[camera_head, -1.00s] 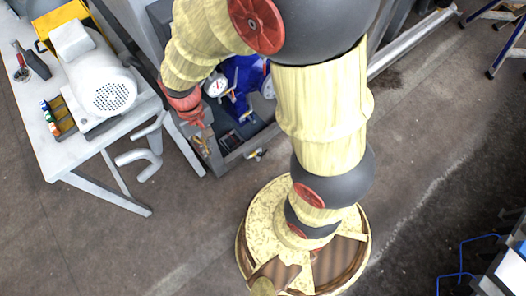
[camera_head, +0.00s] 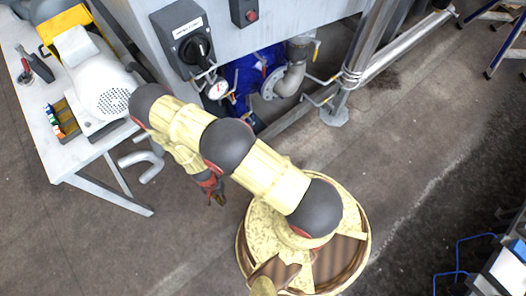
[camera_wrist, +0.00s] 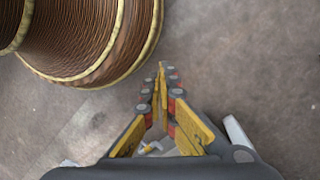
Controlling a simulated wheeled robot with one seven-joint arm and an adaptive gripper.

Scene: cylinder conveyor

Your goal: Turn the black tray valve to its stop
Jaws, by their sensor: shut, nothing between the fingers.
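My gripper (camera_head: 216,197) hangs over bare floor left of my round base, below the machine. In the wrist view my gripper (camera_wrist: 160,75) has its yellow fingers together, empty, pointing over floor. I cannot surely pick out a black tray valve. A black rotary knob (camera_head: 196,48) on a dark grey box shows on the machine's panel, well above and apart from my gripper. Low in the machine are a blue unit (camera_head: 243,75), a white dial gauge (camera_head: 218,89) and a grey pipe (camera_head: 290,80). My arm hides part of the low area on the left.
A white table (camera_head: 50,150) with a motor (camera_head: 98,85) stands at left, a bent grey pipe (camera_head: 150,172) beside it. A small box with a red button (camera_head: 251,15) is on the panel. A rail with a footed post (camera_head: 335,115) runs right. Floor at lower left is clear.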

